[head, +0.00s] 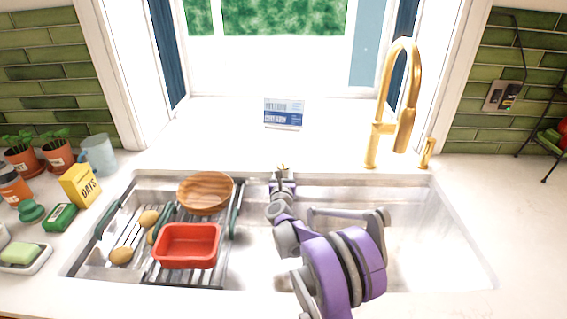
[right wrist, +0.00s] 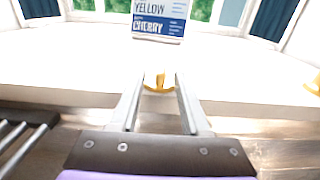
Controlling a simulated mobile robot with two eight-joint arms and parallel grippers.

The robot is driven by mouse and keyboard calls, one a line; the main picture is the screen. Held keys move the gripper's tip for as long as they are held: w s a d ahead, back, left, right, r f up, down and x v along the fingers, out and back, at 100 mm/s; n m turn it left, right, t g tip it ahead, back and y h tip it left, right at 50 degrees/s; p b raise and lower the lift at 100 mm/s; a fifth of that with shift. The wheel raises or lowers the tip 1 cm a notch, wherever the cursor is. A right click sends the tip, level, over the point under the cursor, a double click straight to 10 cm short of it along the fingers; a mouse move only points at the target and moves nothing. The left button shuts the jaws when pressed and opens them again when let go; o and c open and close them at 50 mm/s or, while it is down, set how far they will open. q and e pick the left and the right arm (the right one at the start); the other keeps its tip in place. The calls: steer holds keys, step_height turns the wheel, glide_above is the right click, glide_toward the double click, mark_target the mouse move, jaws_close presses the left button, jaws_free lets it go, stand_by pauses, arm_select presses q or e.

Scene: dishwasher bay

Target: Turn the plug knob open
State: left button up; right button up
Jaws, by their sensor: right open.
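The plug knob looks like a small gold piece at the back rim of the sink. In the right wrist view the gold knob (right wrist: 157,87) shows between the far ends of my two fingers. In the head view a small gold bit of it (head: 283,167) shows just beyond the fingertips. My right gripper (head: 283,174) reaches across the sink to the back rim, with its fingers apart; they also show in the right wrist view (right wrist: 161,80). I cannot tell whether the fingers touch the knob. My left gripper is not in view.
A rack in the left of the sink (head: 460,262) holds a red tray (head: 188,230), a wooden bowl (head: 205,207) and brown egg-shaped things. A gold faucet (head: 389,90) stands behind right. A blue and white card (head: 284,112) stands behind the knob. The right basin is free of objects.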

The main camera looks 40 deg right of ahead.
mark_target(283, 166)
steer(key=shift+x, duration=1.8)
steer(key=shift+s, duration=0.1)
jaws_close()
